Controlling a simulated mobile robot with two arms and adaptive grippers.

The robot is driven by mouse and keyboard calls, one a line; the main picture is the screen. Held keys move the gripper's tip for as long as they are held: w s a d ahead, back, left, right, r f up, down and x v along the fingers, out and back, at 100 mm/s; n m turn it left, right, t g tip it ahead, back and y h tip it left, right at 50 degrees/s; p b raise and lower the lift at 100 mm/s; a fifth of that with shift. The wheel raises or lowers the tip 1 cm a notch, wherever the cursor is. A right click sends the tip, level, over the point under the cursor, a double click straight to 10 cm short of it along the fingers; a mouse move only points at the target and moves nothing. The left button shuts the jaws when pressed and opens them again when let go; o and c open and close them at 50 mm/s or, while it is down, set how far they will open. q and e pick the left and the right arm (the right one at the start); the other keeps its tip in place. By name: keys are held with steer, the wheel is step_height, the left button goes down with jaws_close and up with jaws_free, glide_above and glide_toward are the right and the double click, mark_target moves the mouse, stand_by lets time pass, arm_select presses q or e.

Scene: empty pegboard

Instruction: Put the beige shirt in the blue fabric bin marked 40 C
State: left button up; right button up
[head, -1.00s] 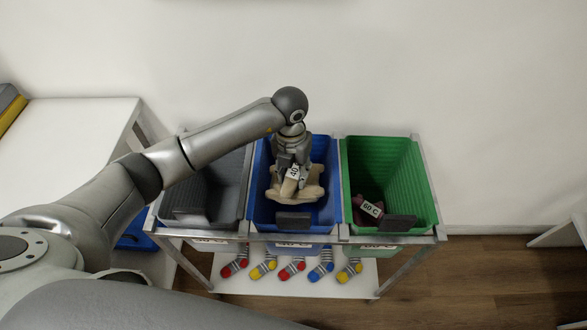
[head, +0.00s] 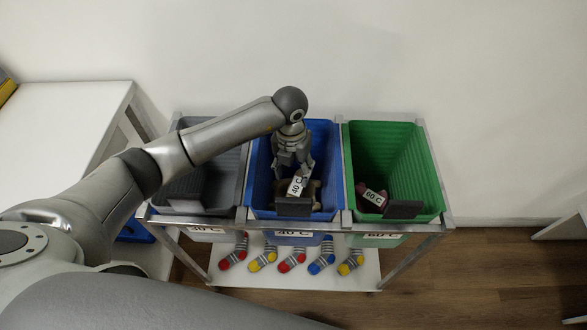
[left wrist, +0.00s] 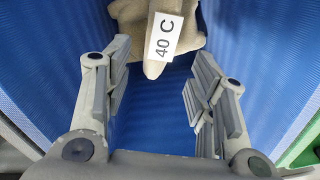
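The beige shirt (head: 314,188) lies low inside the blue bin (head: 260,175), partly hidden by my left gripper and the bin's dark front plate. It carries a white "40 C" tag. In the left wrist view the shirt (left wrist: 190,38) and its tag lie beyond the fingers, against the blue bin wall (left wrist: 245,45). My left gripper (head: 294,166) is above and inside the bin's opening. In the left wrist view the gripper (left wrist: 160,90) is open, its fingers wide apart with nothing between them. My right gripper is not in view.
A grey bin (head: 215,165) stands left of the blue bin, and a green bin (head: 430,180) with a dark pink item tagged 60 C (head: 361,190) stands right. Several striped socks (head: 292,262) lie on the lower shelf (head: 300,280). A white table (head: 60,130) is at the left.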

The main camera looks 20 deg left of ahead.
arm_select(q)
steer(key=shift+o, duration=0.3)
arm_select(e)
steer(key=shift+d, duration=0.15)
arm_select(q)
step_height(320, 180, up, 12)
steer(key=shift+a, duration=0.25)
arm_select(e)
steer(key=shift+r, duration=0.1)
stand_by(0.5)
